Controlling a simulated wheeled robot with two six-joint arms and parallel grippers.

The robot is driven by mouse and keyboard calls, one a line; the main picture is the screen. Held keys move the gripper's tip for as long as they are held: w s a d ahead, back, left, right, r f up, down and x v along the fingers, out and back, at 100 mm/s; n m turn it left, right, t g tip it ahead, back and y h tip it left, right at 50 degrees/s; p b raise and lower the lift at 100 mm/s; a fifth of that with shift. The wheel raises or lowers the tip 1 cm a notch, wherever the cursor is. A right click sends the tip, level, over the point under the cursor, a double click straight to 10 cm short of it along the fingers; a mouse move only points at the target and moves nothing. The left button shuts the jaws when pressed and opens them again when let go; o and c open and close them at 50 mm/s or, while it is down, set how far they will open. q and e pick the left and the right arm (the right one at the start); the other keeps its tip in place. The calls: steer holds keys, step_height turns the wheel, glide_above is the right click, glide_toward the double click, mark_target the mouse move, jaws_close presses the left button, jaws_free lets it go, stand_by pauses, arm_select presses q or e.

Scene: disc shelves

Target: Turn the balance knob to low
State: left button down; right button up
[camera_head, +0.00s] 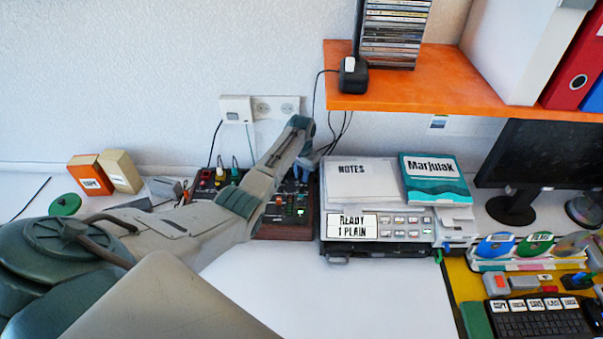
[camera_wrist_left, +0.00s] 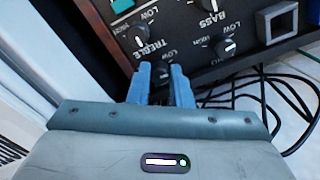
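A dark control box (camera_head: 285,228) with knobs and switches stands against the wall in the head view. In the left wrist view its dark panel (camera_wrist_left: 110,12) fills the top, with a treble knob (camera_wrist_left: 140,39), a bass label and another knob (camera_wrist_left: 226,45) marked low and high. I cannot read a balance label. My left gripper (camera_head: 303,168) reaches over the box. Its two blue fingers (camera_wrist_left: 161,80) point at the panel just below the treble label, with a narrow gap between them. Whether they hold a knob there is unclear. My right gripper is out of view.
A grey device (camera_head: 375,228) with papers and a book (camera_head: 435,180) stands right of the box. An orange shelf (camera_head: 440,85) overhangs at the right. Black cables (camera_wrist_left: 285,100) lie beside the box. The white table front (camera_head: 330,290) is clear.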

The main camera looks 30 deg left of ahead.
arm_select(q)
steer(key=shift+r+n+p, duration=0.2)
steer(key=shift+n+p, duration=0.5)
steer(key=shift+n, duration=0.2)
steer(key=shift+f+n, duration=0.15)
steer(key=shift+n, duration=0.55)
steer(key=c, duration=1.6)
jaws_free()
step_height(320, 180, up, 11)
steer(key=shift+f+b, duration=0.1)
steer(key=shift+b, duration=0.7)
